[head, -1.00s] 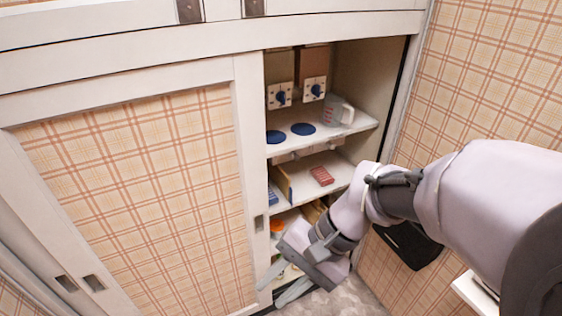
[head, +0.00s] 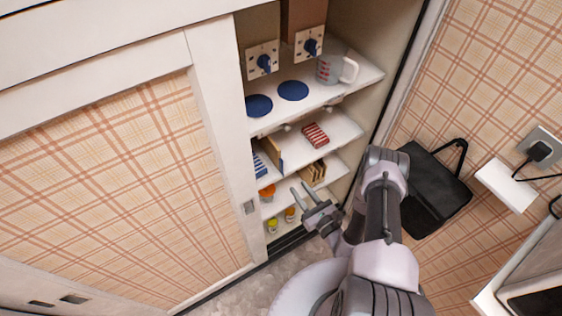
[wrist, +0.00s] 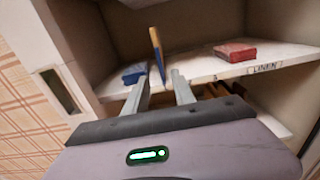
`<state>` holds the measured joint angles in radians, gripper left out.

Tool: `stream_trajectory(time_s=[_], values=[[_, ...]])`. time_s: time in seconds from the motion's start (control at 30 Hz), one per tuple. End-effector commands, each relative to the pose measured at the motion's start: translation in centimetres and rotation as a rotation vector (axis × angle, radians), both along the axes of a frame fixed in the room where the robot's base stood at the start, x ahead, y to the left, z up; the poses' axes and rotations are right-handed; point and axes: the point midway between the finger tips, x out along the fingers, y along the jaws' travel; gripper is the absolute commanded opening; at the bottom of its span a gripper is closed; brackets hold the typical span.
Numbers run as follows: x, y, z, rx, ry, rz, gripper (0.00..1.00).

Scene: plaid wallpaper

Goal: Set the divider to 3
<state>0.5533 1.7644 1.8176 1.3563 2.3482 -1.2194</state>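In the wrist view the divider (wrist: 157,52) shows nearly edge-on, just beyond my fingertips. My gripper (head: 303,189) is open and empty in front of the shelves. In the wrist view its fingers (wrist: 159,76) point at the divider with a gap between them. Small dark marks and a label (wrist: 265,68) are on the shelf's front edge; I cannot read a number surely.
The upper shelf holds two blue discs (head: 293,90) and a clear measuring cup (head: 333,70), with knob panels (head: 262,59) behind. Jars (head: 290,214) stand low down. The sliding door (head: 120,180) and its frame close off the left. A black bag (head: 435,188) hangs at right.

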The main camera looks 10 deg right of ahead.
Motion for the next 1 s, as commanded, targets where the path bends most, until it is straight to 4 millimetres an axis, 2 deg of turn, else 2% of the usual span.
stream_trajectory(time_s=[0.03,0.2,0.4,0.6,0.83,0.87,1.0], values=[[1.5,0.8,-0.3,-0.002,-0.005,0.009,0.31],[6.3,2.3,-0.3,-0.001,-0.006,0.008,0.31],[10.3,3.5,-0.1,0.0,-0.004,0.006,0.31],[11.9,4.0,0.0,0.002,-0.003,0.004,0.31],[12.0,4.0,0.1,0.003,-0.001,0.004,0.31],[12.0,4.0,0.1,0.003,-0.001,0.004,0.29],[12.0,4.0,0.1,0.003,-0.001,0.004,0.01]])
